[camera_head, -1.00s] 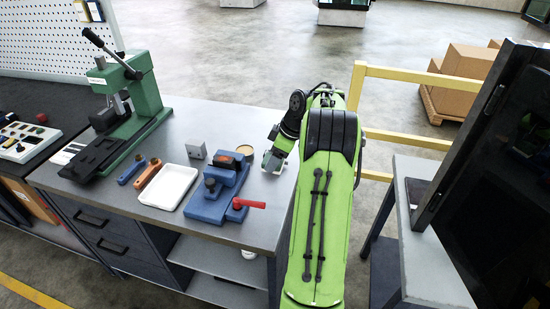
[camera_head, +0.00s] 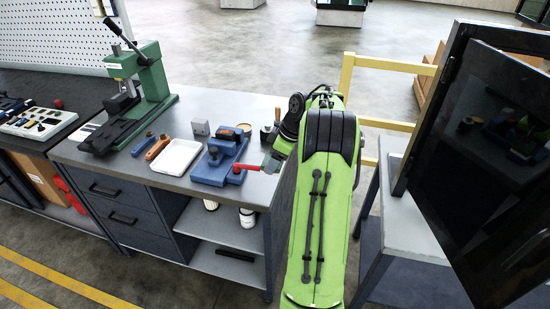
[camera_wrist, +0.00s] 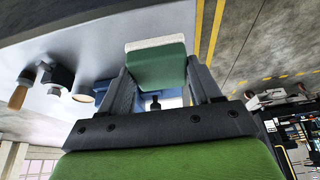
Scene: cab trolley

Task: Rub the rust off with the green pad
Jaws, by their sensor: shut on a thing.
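My gripper (camera_wrist: 160,78) is shut on the green pad (camera_wrist: 157,66), a green block with a whitish layer along its outer edge. In the head view my gripper (camera_head: 270,162) is at the right part of the bench, by the end of the red handle of the blue fixture (camera_head: 208,170). I cannot tell whether it touches anything. The pad is hard to make out there. A small brown-orange patch (camera_head: 227,134) shows on top of the blue fixture; I cannot tell whether it is rust.
The grey bench (camera_head: 205,108) also holds a white tray (camera_head: 175,156), a grey block (camera_head: 200,127), two small handled tools and a green press (camera_head: 152,75). A yellow rail (camera_head: 388,65) and a large dark door (camera_head: 480,150) stand right of my arm.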

